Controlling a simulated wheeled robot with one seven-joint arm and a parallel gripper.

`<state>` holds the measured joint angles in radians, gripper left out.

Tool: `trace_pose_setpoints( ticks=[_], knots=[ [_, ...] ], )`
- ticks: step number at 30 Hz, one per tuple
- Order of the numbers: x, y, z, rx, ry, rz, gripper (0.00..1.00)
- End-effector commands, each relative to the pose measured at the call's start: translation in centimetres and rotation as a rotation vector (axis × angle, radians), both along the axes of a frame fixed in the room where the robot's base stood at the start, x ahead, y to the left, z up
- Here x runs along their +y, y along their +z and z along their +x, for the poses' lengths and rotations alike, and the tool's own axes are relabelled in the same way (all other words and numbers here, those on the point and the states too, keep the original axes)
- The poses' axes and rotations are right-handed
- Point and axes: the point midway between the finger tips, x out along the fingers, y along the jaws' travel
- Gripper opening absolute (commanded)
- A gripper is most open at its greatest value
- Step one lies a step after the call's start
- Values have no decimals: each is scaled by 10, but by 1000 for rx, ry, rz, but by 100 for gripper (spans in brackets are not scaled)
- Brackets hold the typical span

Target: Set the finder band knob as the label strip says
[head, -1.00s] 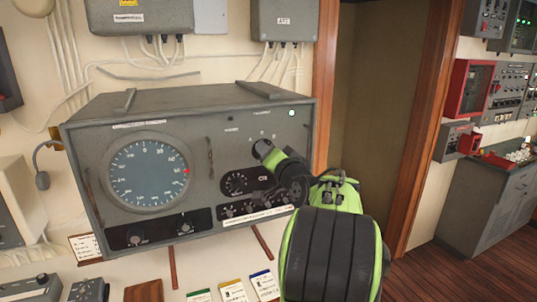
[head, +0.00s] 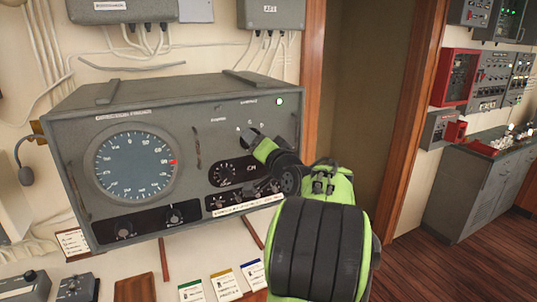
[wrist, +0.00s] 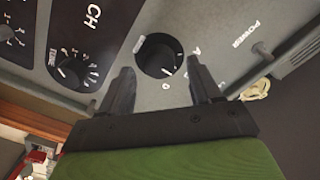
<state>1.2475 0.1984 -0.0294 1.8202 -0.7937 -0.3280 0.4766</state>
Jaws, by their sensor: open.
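The band knob (wrist: 158,56) is a round dark knob with a pale mark, on the grey radio set's front, with letters such as A and D around it. In the wrist view it sits between the tips of my gripper (wrist: 160,74); the fingers stand apart, one on each side. I cannot tell whether they touch it. In the head view my gripper (head: 256,142) reaches to the panel below the small letters and hides the knob. A white label strip (head: 248,207) runs along the set's lower right edge; its text is too small to read.
A round blue dial (head: 134,165) fills the set's left side. Another knob (wrist: 72,70) lies left of the band knob in the wrist view, and a small POWER switch (wrist: 262,48) lies right. Coloured cards (head: 227,285) lie below. A doorway (head: 365,90) is to the right.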

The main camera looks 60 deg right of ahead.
Motion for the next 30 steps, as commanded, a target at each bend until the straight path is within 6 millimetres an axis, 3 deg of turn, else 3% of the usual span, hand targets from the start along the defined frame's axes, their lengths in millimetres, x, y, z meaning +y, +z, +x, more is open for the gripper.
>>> trace_pose_setpoints(
  ticks=[9, 15, 20, 30],
  knots=[
    [45, -5, -77, -2, -6, -4, 64],
    [67, -4, -114, -1, -4, -2, 64],
    [74, -2, -124, -1, -1, -1, 64],
    [74, -1, -124, -1, -1, 0, 64]
  ],
)
